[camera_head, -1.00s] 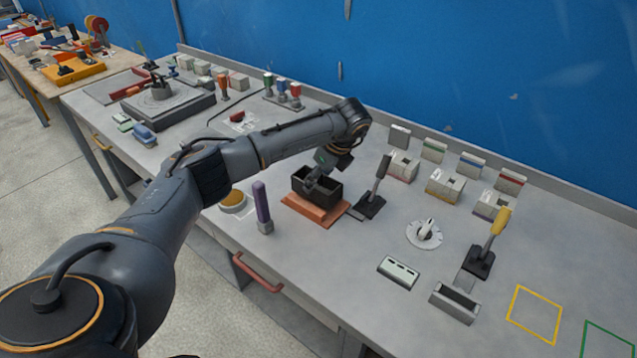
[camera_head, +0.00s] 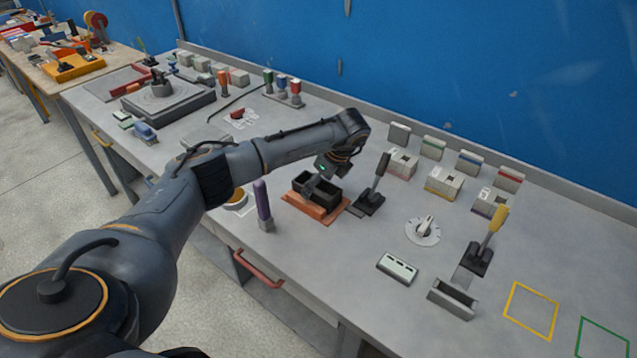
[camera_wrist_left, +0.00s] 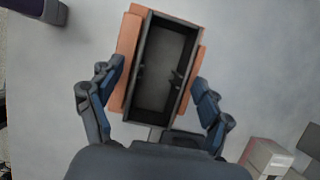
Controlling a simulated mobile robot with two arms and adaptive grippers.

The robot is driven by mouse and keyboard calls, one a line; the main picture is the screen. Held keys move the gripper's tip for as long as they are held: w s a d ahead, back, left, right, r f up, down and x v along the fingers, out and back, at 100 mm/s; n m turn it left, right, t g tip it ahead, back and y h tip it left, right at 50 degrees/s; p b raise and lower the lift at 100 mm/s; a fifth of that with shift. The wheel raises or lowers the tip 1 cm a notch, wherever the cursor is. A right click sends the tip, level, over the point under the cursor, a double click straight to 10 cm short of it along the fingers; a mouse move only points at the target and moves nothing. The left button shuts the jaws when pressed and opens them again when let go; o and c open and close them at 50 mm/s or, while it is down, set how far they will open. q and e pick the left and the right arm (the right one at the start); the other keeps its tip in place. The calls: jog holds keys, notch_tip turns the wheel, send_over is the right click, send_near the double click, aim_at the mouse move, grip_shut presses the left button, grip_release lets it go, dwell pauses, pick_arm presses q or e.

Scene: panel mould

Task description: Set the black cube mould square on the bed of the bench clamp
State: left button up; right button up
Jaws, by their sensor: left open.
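The clamp's black lever (camera_head: 379,172) stands upright to the right. In the left wrist view the mould (camera_wrist_left: 160,85) looks roughly in line with the bed (camera_wrist_left: 128,38), whose strips show along both long sides. My left gripper (camera_head: 322,180) is over the mould. In the wrist view its open fingers (camera_wrist_left: 152,85) stand either side of the mould, apart from its walls. My right gripper is not in view.
A purple-handled tool (camera_head: 262,205) stands close to the left of the bed. A yellow-handled clamp (camera_head: 486,245), a grey dial (camera_head: 424,231) and several pale blocks (camera_head: 443,183) stand to the right.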

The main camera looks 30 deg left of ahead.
pick_arm(q)
jog(key=b+v, duration=0.3)
jog(key=v, duration=0.9)
jog(key=shift+r, duration=0.1)
